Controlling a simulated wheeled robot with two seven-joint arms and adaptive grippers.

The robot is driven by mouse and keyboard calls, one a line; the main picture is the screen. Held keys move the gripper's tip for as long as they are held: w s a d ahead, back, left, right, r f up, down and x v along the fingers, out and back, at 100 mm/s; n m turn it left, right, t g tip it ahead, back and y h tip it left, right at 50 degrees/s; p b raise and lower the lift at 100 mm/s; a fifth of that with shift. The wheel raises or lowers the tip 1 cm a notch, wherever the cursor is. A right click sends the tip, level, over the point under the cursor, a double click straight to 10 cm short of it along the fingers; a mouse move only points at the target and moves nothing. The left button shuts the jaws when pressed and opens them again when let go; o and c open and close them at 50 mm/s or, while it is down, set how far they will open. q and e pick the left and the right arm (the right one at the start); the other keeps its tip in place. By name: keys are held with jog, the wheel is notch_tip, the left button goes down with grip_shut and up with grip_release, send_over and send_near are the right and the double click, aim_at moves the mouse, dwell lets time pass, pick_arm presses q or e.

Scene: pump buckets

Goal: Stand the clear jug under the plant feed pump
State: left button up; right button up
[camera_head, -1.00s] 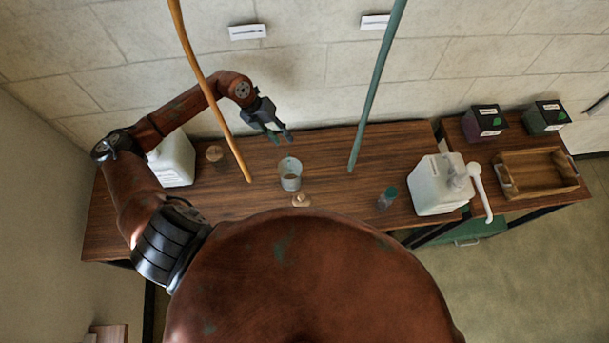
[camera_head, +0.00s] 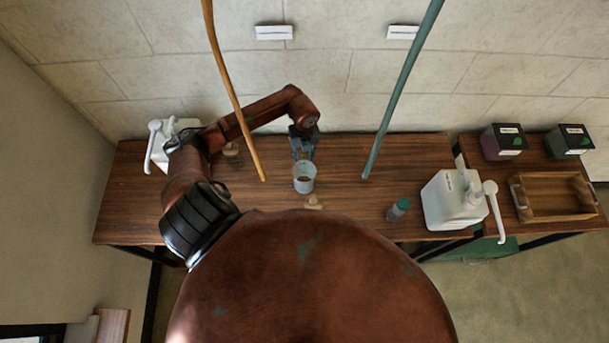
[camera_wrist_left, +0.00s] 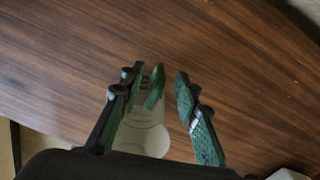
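The clear jug (camera_head: 304,180) stands upright on the wooden table, near its middle. My left gripper (camera_head: 303,152) is just behind it, pointing down. In the left wrist view its fingers (camera_wrist_left: 168,80) are apart, and the pale jug (camera_wrist_left: 145,138) shows low between them, partly hidden by the left-hand finger. One white pump container (camera_head: 455,202) stands at the right of the table, its spout pointing right. Another white pump container (camera_head: 165,145) stands at the far left, partly hidden by my arm. I cannot tell which holds plant feed. My right gripper is not seen.
An orange pole (camera_head: 237,100) and a green pole (camera_head: 400,95) slant down to the table on either side of the jug. A small teal-capped bottle (camera_head: 398,210) stands right of it. Dark boxes (camera_head: 502,142) and a wooden tray (camera_head: 553,197) are on the right-hand table.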

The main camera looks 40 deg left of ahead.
aim_at(304, 173)
pick_arm(q)
notch_tip(304, 173, down, 5)
jog(key=shift+p, duration=0.35)
jog(key=shift+c, duration=0.2)
grip_shut()
